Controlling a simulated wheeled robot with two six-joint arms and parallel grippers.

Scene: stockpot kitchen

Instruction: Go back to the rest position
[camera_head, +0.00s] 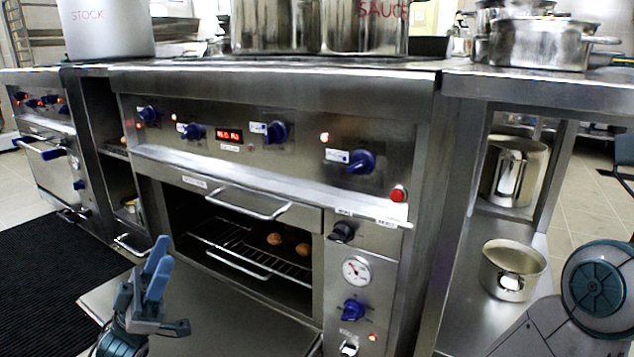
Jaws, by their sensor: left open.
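My left gripper (158,265) is at the lower left of the head view, with its blue fingers pointing up. It is open and I see nothing between the fingers. In the picture it overlaps the lowered oven door (235,318), to the left of the oven opening. My right gripper is not in view; only a round joint and a link of my right arm show at the lower right.
The open oven holds wire racks (232,243) with two small brown round items (275,239). Its control panel (230,160) has blue knobs. Large pots (365,28) stand on top. A shelf with pots (513,270) is at right. A black mat (50,270) lies at left.

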